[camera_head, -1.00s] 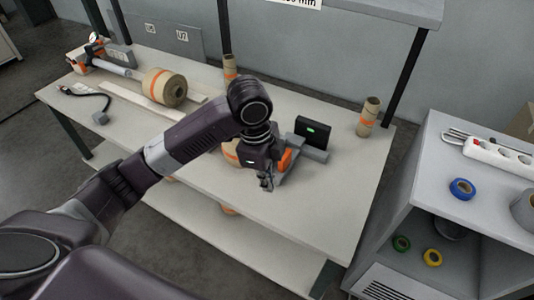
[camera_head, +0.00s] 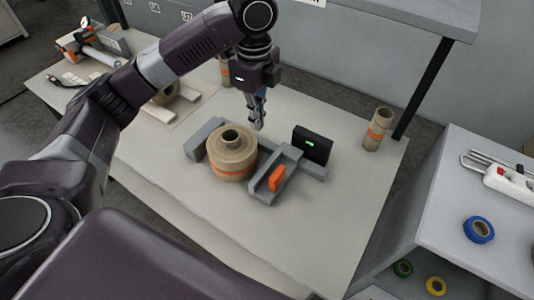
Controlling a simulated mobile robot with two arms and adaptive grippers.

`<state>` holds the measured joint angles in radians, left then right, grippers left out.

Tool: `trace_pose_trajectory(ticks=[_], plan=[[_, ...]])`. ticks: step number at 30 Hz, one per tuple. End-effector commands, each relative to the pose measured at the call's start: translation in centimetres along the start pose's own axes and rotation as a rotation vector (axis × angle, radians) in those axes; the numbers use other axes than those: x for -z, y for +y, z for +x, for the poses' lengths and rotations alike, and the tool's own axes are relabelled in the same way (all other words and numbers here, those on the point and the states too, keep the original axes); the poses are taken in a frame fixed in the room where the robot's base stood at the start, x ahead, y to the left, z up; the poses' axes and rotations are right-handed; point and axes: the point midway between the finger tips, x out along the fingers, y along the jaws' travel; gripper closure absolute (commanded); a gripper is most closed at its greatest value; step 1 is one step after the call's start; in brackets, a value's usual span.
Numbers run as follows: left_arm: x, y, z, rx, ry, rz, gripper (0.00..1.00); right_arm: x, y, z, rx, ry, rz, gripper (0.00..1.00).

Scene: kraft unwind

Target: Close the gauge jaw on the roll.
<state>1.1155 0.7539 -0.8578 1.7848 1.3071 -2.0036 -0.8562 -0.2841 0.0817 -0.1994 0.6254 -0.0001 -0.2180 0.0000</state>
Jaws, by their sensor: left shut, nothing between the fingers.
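The tan kraft roll (camera_head: 230,160) with an orange band stands upright on the table, between the two sides of the grey gauge. The fixed grey block (camera_head: 201,138) is at its left. The sliding gauge jaw (camera_head: 262,187) with an orange handle (camera_head: 277,179) is close at its right; I cannot tell whether it touches the roll. A black readout (camera_head: 311,146) with a small green display stands behind the jaw. My left gripper (camera_head: 256,125) is shut and empty, pointing down behind the roll, apart from the gauge. My right gripper is not in view.
The white table (camera_head: 325,225) is bare in front of the gauge. A tan tube (camera_head: 377,130) with an orange band stands at the back right. Another roll lies partly hidden behind my left arm. A shelf unit with blue tape (camera_head: 478,229) is at the right.

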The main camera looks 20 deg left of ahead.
Motion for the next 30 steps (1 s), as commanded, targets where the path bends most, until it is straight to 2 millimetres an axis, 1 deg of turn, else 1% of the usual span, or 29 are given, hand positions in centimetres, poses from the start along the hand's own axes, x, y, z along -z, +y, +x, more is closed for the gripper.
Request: trace_pose_trajectory(ticks=[3,5,8,12,15,19,25,27,30], plan=[[-0.1,0.0,0.4,-0.003,-0.001,0.0,1.0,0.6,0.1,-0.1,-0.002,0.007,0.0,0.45],[-0.1,0.1,1.0,-0.004,-0.002,-0.001,1.0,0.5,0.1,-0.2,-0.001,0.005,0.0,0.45],[-0.1,0.1,2.5,-0.006,-0.001,-0.001,1.0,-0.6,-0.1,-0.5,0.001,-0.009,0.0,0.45],[-0.1,0.2,5.5,-0.006,-0.001,0.0,1.0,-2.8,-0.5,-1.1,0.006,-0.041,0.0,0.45],[-0.1,0.1,7.7,-0.006,-0.001,-0.002,1.0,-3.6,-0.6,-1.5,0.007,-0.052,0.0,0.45],[-0.1,0.2,10.5,-0.007,-0.001,0.0,1.0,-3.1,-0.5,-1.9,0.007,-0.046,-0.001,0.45],[0.0,0.2,14.8,-0.005,0.0,0.0,1.0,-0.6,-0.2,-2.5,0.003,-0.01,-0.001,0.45],[-0.1,0.1,16.2,-0.004,-0.001,-0.001,1.0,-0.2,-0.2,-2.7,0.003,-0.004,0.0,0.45],[-0.1,0.1,17.8,-0.003,-0.002,-0.001,1.0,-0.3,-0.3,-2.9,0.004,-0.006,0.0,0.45]])
